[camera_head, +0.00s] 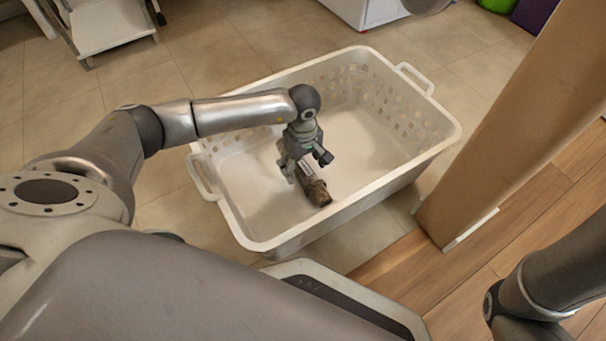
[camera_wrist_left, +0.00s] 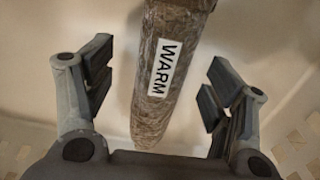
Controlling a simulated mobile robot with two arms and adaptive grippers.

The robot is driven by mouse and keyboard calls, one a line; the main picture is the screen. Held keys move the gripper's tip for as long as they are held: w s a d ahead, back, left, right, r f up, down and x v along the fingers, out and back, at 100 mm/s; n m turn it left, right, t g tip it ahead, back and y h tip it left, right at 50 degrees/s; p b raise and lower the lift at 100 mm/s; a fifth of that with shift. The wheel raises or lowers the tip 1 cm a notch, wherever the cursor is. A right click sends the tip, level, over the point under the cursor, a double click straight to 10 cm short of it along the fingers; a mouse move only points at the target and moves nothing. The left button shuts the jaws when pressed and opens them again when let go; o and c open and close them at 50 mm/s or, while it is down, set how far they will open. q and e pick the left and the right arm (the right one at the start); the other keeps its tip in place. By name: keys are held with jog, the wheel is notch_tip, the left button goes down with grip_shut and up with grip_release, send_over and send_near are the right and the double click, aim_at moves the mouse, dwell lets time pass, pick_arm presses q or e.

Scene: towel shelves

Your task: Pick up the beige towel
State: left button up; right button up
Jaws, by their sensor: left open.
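A rolled towel (camera_head: 318,191), brownish-beige and mottled, lies in the white laundry basket (camera_head: 283,240), partly hidden under my left gripper. In the left wrist view the roll (camera_wrist_left: 172,65) bears a white label reading "WARM" and runs from the top edge down between the fingers. My left gripper (camera_head: 307,172) reaches down into the basket over the roll. Its fingers are open in the left wrist view (camera_wrist_left: 158,95), one on each side of the roll, with gaps on both sides. My right gripper is not in view; only part of my right arm shows at the lower right.
The basket has perforated walls and a handle at each end. A tall brown panel (camera_head: 515,120) stands right of it on a wooden floor. A white shelf unit (camera_head: 108,25) is at the upper left. Tiled floor is clear left of the basket.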

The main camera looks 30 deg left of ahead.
pick_arm(q)
notch_tip(320, 180, down, 2)
jog(key=shift+f+b, duration=0.25)
jog(key=shift+b, duration=0.45)
jog(key=shift+c, duration=0.4)
jog(key=shift+r, duration=0.1)
jog(key=c, duration=1.5)
